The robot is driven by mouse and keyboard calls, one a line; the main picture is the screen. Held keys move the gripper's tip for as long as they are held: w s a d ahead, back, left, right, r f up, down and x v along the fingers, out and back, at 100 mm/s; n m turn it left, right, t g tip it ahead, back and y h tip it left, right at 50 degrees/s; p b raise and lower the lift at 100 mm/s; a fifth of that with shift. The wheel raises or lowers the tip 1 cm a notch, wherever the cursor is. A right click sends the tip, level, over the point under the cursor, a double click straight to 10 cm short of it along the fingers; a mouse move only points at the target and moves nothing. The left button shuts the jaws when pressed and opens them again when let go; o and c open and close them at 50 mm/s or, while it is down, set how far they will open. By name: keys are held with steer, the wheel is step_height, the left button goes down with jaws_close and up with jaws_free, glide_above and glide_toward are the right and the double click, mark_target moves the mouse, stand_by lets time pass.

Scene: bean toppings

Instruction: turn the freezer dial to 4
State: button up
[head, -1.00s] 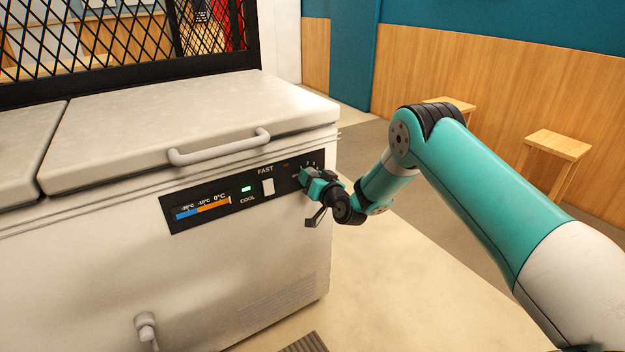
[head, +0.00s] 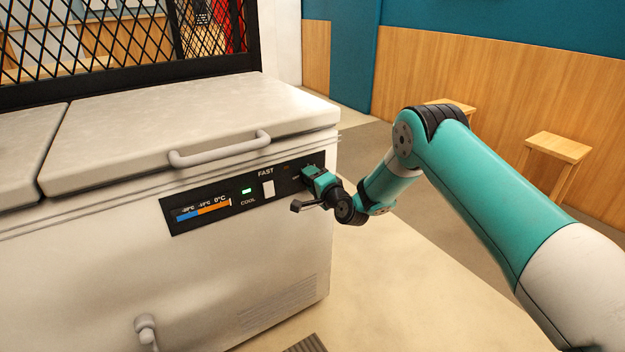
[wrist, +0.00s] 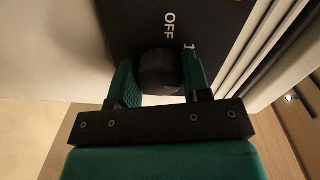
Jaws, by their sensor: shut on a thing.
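The white chest freezer (head: 255,255) has a black control panel (head: 180,217) on its front. The freezer dial (wrist: 158,68) is a round black knob, seen in the wrist view between my fingers. The word OFF and a numeral 1 are printed on the panel just beyond it; other marks are hidden. My gripper (wrist: 160,85) is shut on the dial, one green finger on each side. In the head view my gripper (head: 312,178) is at the panel's right end and covers the dial. The dial's pointer cannot be made out.
The panel also carries a white FAST switch (head: 268,189), a lit green COOL light (head: 246,190) and a temperature strip (head: 204,210). The lid handle (head: 220,149) juts out above the panel. Wooden stools (head: 560,146) stand by the right wall.

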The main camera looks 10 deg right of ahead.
steer(key=m, duration=0.7)
steer(key=shift+d+r+p, duration=0.1)
steer(key=shift+p, duration=0.3)
steer(key=m, duration=0.3)
steer(key=shift+m, duration=0.3)
steer(key=shift+m+y+p, duration=0.3)
steer(key=shift+m+p, duration=0.1)
steer(key=shift+m, duration=1.4)
steer(key=o, duration=0.9)
steer(key=b+v, duration=1.7)
steer(key=shift+s+d, duration=0.15)
